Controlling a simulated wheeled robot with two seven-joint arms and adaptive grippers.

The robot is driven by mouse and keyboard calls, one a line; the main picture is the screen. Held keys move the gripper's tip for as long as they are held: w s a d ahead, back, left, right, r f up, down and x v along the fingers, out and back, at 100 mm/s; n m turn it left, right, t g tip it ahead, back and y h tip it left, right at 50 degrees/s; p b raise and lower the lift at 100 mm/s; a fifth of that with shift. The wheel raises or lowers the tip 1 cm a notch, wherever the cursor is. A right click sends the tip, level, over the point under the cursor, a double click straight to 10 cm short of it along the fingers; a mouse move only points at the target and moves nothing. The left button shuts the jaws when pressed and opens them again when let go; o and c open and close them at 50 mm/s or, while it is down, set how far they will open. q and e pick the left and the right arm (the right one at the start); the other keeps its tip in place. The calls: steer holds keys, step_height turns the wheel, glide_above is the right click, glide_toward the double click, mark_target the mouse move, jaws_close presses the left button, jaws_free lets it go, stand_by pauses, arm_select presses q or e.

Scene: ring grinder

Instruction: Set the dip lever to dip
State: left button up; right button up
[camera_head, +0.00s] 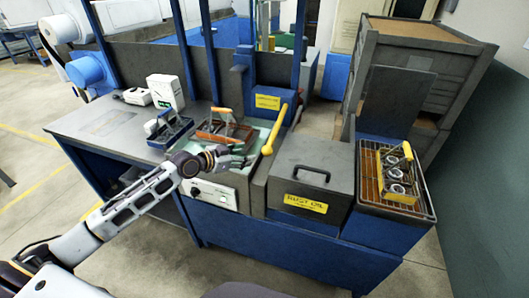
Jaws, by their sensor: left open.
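A yellow lever (275,129) slants beside the blue column at the middle of the workbench. I take it for the dip lever; its setting cannot be read. Its thicker lower end is near the greenish tray, and its upper end leans right. My left gripper (228,158) is open, to the left of the lever's lower end and apart from it in the picture. It is in front of the tray and above the white control panel (209,193). I see nothing held in it. My right gripper is not in view.
A lidded box marked rust oil (311,178) stands right of the lever. Further right, a rack tray (428,205) holds a yellow-handled carrier with rings. A basket with an orange handle (222,124) sits behind my gripper. The bench's left top (88,128) is mostly clear.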

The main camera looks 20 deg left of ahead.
mark_target(263, 152)
arm_select(q)
steer(key=shift+x, duration=3.25)
steer(key=shift+p+x, duration=0.3)
steer(key=shift+x, duration=1.55)
steer(key=shift+w+d+f, duration=0.25)
steer(key=shift+w+d, duration=0.15)
steer(key=shift+w, duration=0.15)
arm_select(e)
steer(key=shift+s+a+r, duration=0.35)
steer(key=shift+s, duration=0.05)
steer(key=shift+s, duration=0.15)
